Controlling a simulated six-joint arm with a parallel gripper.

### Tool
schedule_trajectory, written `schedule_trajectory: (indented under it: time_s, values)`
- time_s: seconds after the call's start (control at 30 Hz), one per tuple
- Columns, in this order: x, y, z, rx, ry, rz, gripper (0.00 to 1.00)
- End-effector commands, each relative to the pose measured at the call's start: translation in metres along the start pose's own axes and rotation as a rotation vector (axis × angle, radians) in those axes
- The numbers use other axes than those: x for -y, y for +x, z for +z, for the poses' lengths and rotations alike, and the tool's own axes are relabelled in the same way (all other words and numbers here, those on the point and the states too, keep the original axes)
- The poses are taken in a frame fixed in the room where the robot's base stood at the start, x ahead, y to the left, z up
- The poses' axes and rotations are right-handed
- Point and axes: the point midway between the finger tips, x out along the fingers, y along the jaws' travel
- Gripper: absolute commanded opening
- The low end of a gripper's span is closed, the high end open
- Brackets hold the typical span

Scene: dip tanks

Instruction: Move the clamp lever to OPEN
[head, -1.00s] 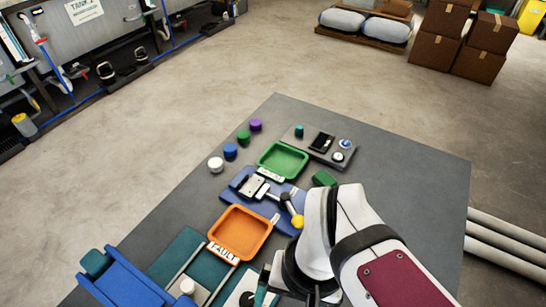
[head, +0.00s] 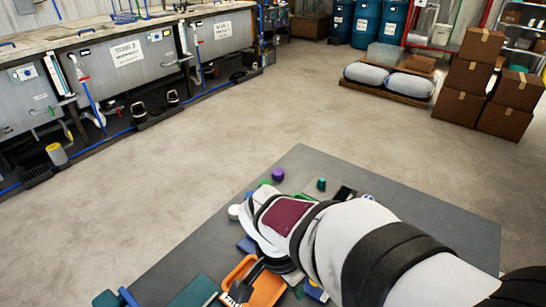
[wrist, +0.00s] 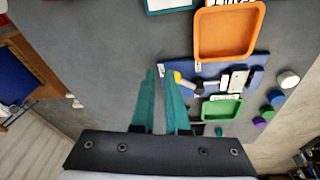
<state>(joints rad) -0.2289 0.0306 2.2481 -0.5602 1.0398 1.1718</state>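The clamp has a blue base (wrist: 258,78), light metal parts and a lever with a yellow knob (wrist: 178,77) pointing left in the wrist view. In the head view my arm hides most of it, and a bit of blue (head: 245,245) shows beside the arm. My gripper (wrist: 157,70) has two teal fingers with a gap between them and nothing visible in it. In the wrist view the knob lies just right of the right fingertip. I cannot tell whether they touch. No lever position wording is readable.
An orange tray (wrist: 226,57) and a green tray (wrist: 220,117) flank the clamp. A white round piece (wrist: 288,79) and a few coloured ones, including a blue one (wrist: 277,97), stand to the right. The grey table is bare left of the fingers.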

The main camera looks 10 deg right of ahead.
Motion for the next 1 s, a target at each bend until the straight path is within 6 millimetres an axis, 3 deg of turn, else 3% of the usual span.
schedule_trajectory:
  time_s: [0.1, 0.23, 0.53, 0.63, 1.0]
  values:
    - [0.036, 0.018, -0.003, -0.063, 0.099, -0.013, 0.0]
    - [0.052, 0.026, -0.003, -0.088, 0.156, -0.03, 0.0]
    - [0.053, 0.028, -0.003, -0.089, 0.164, -0.03, 0.0]
    - [0.052, 0.036, -0.004, -0.09, 0.164, -0.028, 0.0]
    - [0.053, 0.114, -0.011, -0.088, 0.163, -0.025, 0.0]
